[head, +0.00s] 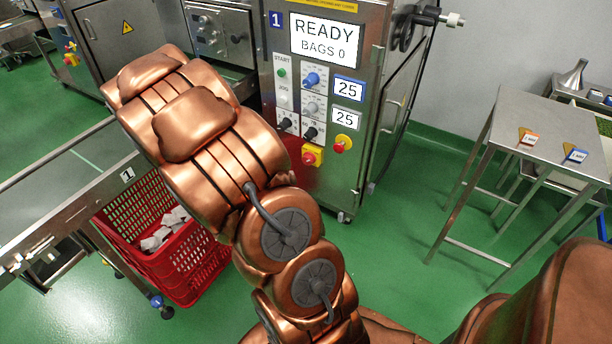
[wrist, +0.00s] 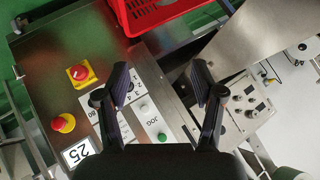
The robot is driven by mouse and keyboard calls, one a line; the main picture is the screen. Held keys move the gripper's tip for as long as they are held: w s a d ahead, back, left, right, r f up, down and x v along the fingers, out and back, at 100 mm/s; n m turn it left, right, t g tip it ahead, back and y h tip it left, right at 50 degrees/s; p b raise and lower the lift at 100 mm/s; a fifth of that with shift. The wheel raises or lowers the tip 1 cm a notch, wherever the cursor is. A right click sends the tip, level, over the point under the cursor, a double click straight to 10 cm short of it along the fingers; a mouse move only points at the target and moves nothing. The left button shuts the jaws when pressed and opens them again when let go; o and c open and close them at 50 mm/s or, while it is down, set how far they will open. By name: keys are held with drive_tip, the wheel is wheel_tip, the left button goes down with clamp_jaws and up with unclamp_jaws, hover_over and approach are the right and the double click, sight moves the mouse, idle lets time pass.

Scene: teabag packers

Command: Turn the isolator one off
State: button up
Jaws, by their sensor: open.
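The machine with the number 1 plate has a control panel (head: 325,90). Its isolator (head: 312,155) is a red rotary switch on a yellow square low on the panel. The isolator also shows at the left in the wrist view (wrist: 80,73), where its handle's exact angle is hard to read. A red mushroom button on yellow (head: 343,144) sits beside it and shows in the wrist view too (wrist: 63,123). My gripper (wrist: 160,80) is open and empty in front of the panel, to the right of the isolator in the wrist view. My arm hides the gripper in the head view.
The display (head: 324,40) reads READY, BAGS 0. Knobs and buttons (head: 311,80) crowd the panel above the isolator. A red crate (head: 190,268) with white bags stands below the conveyor (head: 60,215). A steel table (head: 550,130) stands at the right, with clear green floor between.

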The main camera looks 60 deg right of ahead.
drive_tip(key=s+d+f+m+h+b, duration=0.1)
drive_tip(key=d+f+m+h+b, duration=0.25)
drive_tip(key=d+f, duration=0.35)
drive_tip(key=m+g+h+b, duration=0.5)
drive_tip(key=g+h+b, duration=0.15)
drive_tip(key=b, duration=0.45)
approach(307, 161)
drive_tip(key=d, duration=0.2)
drive_tip(key=shift+t, duration=0.25)
drive_tip(key=shift+d+f+b, duration=0.2)
drive_tip(key=shift+d+b, duration=0.95)
drive_tip(key=shift+d, duration=2.5)
drive_tip(key=c, duration=1.1)
